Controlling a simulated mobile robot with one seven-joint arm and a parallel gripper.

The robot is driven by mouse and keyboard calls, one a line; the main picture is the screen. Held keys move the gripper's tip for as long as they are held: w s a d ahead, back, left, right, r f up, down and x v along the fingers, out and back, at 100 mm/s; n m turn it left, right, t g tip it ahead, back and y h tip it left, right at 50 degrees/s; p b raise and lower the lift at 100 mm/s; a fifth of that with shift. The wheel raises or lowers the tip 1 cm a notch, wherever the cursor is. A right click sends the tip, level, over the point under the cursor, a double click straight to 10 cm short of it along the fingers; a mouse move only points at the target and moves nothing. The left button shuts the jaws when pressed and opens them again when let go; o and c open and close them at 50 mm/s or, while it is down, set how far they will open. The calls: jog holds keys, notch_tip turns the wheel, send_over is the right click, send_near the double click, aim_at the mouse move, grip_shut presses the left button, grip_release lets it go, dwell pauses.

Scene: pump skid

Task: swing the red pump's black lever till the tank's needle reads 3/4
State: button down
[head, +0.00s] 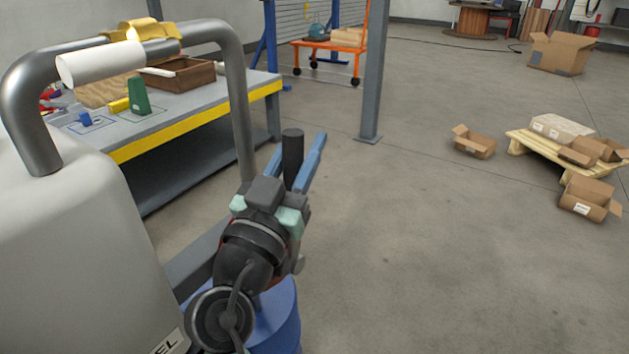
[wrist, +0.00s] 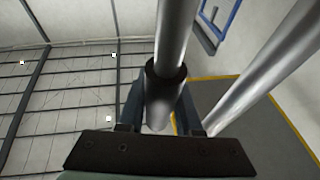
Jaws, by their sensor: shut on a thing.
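The black lever (head: 292,143) stands upright between the two blue fingers of my gripper (head: 298,155) in the head view. My gripper is shut on it, with the lever's top sticking up above the grip. In the wrist view the lever (wrist: 165,82) shows as a black sleeve on a metal rod, between the fingers (wrist: 160,112). The pale tank (head: 70,250) fills the lower left of the head view. No needle or dial face can be read. The pump body is mostly hidden behind my arm; only a little red shows there.
A grey pipe (head: 238,95) arches from the tank down beside my gripper. A blue drum (head: 278,320) stands below my arm. A workbench (head: 190,125) with a yellow edge is behind the tank. The floor to the right is clear up to cartons and a pallet (head: 530,142).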

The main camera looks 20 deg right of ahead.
jog(key=s+a+n+t+h+b, duration=0.2)
jog(key=s+a+t+b, duration=0.3)
jog(key=b, duration=1.3)
jog(key=shift+s+a, duration=0.2)
jog(key=shift+a, duration=0.75)
jog(key=c, duration=0.6)
grip_release()
jog(key=shift+f, duration=0.1)
jog(key=b+v, duration=0.2)
jog(key=v, duration=1.1)
